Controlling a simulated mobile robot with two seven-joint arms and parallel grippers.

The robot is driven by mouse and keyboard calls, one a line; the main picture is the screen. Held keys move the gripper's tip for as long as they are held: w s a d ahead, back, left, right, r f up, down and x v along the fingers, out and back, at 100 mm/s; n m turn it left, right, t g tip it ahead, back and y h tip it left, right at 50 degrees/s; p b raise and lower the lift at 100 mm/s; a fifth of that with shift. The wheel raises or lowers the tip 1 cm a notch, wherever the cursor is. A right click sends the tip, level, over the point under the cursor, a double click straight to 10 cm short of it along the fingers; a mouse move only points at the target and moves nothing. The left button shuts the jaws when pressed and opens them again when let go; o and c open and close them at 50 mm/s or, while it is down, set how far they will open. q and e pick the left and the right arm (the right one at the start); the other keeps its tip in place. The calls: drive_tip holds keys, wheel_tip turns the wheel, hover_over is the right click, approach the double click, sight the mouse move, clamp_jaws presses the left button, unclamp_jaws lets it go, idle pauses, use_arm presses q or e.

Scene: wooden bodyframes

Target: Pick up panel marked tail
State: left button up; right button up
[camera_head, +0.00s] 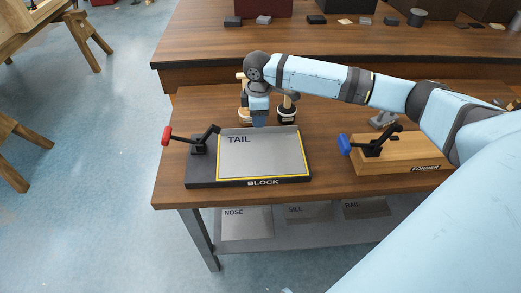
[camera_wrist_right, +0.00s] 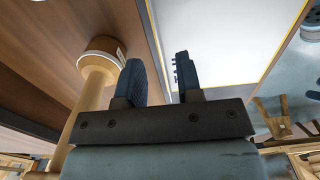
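The panel marked TAIL (camera_head: 270,158) is a flat grey sheet with a yellow border, lying on the dark base marked BLOCK (camera_head: 206,181). My right gripper (camera_head: 259,121) points down at the panel's far edge. In the right wrist view my right gripper (camera_wrist_right: 160,80) has its two dark fingers apart, with a gap between them. The pale panel (camera_wrist_right: 225,30) shows there beyond and right of the fingers, and its edge line runs through the gap. I cannot tell whether the fingers touch it. My left gripper is not in view.
A red-handled clamp (camera_head: 198,142) stands at the base's left. Two wooden-handled tools stand behind the panel; one (camera_wrist_right: 93,80) is close left of my fingers. A wooden FORMER block (camera_head: 400,160) with a blue-handled clamp is at right. NOSE (camera_head: 246,225), SILL and RAIL panels lie on the lower shelf.

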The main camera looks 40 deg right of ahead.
sight(261, 150)
wheel_tip(261, 150, down, 5)
drive_tip(key=shift+d+r+b, duration=0.1)
drive_tip(key=shift+r+b, duration=0.1)
drive_tip(key=shift+b, duration=0.1)
drive_tip(key=shift+r, duration=0.1)
clamp_jaws()
